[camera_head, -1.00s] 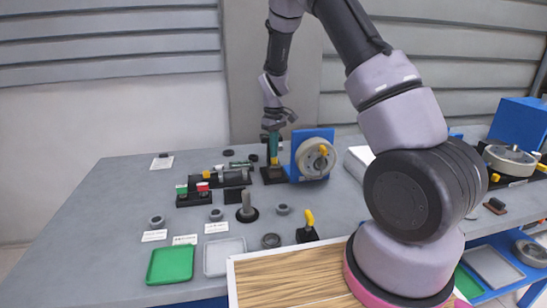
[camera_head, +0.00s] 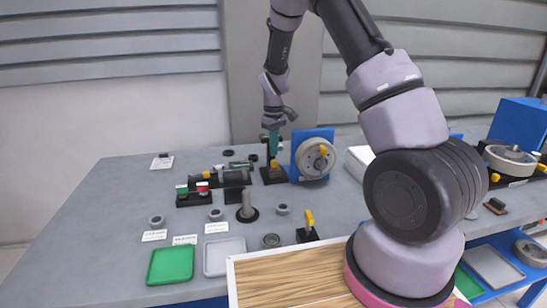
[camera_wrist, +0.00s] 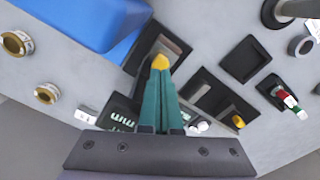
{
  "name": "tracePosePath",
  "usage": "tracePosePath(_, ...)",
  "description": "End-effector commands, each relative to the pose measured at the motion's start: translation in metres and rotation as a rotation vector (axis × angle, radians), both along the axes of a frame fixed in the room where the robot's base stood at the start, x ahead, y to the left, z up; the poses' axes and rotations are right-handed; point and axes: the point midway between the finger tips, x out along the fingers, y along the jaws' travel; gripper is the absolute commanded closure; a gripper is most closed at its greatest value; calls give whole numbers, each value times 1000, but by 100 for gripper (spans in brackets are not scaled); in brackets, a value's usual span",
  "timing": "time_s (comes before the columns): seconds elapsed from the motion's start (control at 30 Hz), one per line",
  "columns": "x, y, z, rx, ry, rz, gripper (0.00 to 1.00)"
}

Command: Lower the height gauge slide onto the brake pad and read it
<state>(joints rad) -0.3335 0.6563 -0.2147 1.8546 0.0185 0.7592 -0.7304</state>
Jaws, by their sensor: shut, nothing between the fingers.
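My gripper (camera_head: 274,152) has teal fingers and points down over the back of the bench. In the wrist view its fingers (camera_wrist: 160,72) are shut, with nothing between them. A yellow piece (camera_wrist: 160,62) shows right at the fingertips; I cannot tell if they touch it. It seems to be the gauge's slide, but the fingers hide part of it. Beyond it is a black base (camera_wrist: 140,67) with a grey-brown block (camera_wrist: 173,49), perhaps the brake pad. A dark display marked "mm" (camera_wrist: 121,121) is partly behind the gripper; its reading is not legible.
A blue plate with a grey wheel (camera_head: 313,158) stands close to the right of my gripper. Black fixtures, rings and a yellow-handled piece (camera_head: 309,220) lie nearer. A green tray (camera_head: 170,265) and a grey tray (camera_head: 224,256) lie at the front. The bench's left side is mostly clear.

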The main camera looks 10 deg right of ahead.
Motion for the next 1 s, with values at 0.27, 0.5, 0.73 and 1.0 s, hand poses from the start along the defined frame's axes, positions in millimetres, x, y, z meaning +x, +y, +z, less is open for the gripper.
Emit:
tracePosePath(0.27,0,0,23,1,-2,-1,100)
tracePosePath(0.5,0,0,42,1,-2,-1,100)
tracePosePath(0.73,1,0,61,1,-2,-1,100)
tracePosePath(1.0,0,0,71,0,0,0,100)
